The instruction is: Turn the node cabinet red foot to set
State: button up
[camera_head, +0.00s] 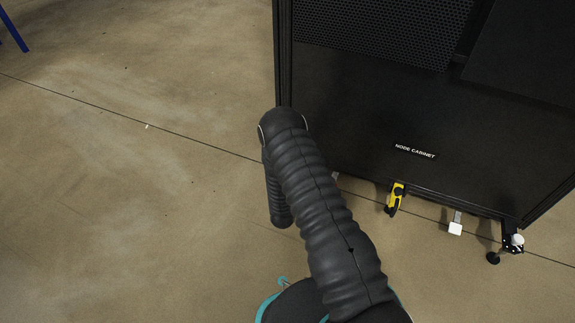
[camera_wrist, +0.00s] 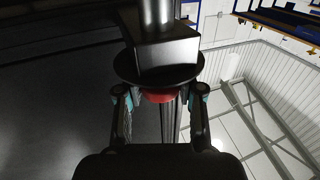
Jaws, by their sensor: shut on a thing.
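The black node cabinet (camera_head: 360,105) stands at the right in the head view, with its name label (camera_head: 415,151) low on the front. In the wrist view the red foot (camera_wrist: 160,97) shows as a red band under a wide black disc (camera_wrist: 158,72). My gripper (camera_wrist: 158,100) has one finger on each side of the red band and is shut on it. In the head view my dark, ribbed arm hides my gripper and the red foot.
The concrete floor (camera_head: 120,200) left of the cabinet is clear. A blue leg (camera_head: 13,32) shows at the top left.

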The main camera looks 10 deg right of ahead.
jog(key=m+g+h, duration=0.1)
jog(key=m+h, duration=0.1)
jog(key=m+g+h, duration=0.1)
jog(key=h, duration=0.2)
jog(key=shift+w+a+m, duration=0.1)
jog(key=shift+a+m, duration=0.05)
jog(key=shift+m, duration=0.25)
jog(key=m+g+h, duration=0.4)
jog(key=g+h, duration=0.1)
jog(key=shift+m+h, duration=0.3)
jog(key=m+g+h, duration=0.2)
jog(key=m+g, duration=0.1)
jog(key=g, duration=0.2)
jog(key=shift+m, duration=0.3)
jog(key=shift+m+g+h, duration=0.5)
jog(key=shift+m+g, duration=1.1)
jog(key=shift+g, duration=1.4)
jog(key=o, duration=1.2)
jog(key=shift+d, duration=0.3)
jog(key=shift+c, duration=0.2)
jog(key=shift+a, duration=0.15)
jog(key=a, duration=0.7)
jog(key=shift+a, duration=0.25)
